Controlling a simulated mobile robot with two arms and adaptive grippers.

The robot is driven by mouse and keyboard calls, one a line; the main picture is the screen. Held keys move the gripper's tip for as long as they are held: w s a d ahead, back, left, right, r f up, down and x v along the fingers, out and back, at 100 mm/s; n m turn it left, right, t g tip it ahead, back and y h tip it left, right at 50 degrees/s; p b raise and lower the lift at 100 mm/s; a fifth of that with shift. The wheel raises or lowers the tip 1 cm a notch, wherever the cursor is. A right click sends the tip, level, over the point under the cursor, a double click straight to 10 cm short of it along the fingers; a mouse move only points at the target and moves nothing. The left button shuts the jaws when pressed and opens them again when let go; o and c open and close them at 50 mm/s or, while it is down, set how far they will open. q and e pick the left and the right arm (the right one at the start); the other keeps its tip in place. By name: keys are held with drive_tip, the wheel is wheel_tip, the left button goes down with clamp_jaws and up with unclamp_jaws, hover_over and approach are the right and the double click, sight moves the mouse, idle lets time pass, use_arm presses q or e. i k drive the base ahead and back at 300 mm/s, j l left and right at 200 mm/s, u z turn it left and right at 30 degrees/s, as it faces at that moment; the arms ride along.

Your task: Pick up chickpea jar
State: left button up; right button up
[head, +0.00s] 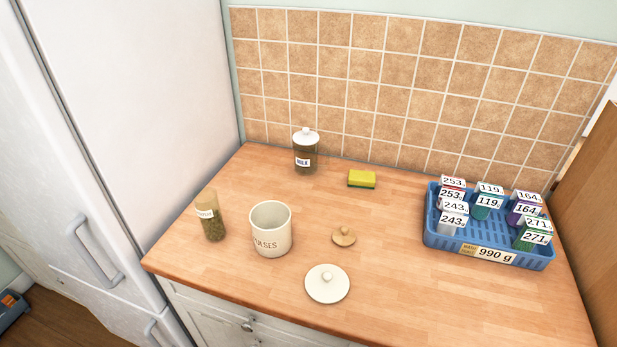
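No jar here has a label that I can read as chickpea. A tall glass jar (211,217) with a tan lid and greenish-brown contents stands at the counter's left; its small label is not clearly legible. A cream canister (271,231), its label partly reading "LSES", stands open to the right of it. A dark glass jar (305,155) with a white knobbed lid and a label that seems to read "MILK" stands at the back near the tiles. Neither of my grippers is in view.
A white lid (327,284) and a small wooden lid (343,237) lie on the wooden counter (400,290). A yellow-green sponge (361,178) lies at the back. A blue basket (489,254) of numbered packets, tagged "990 g", stands right. A fridge (130,100) borders the left.

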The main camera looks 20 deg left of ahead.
sight(210, 216)
drive_tip(key=u, duration=1.25)
drive_tip(key=j+z, duration=0.1)
drive_tip(key=j, duration=1.3)
drive_tip(key=k, duration=0.05)
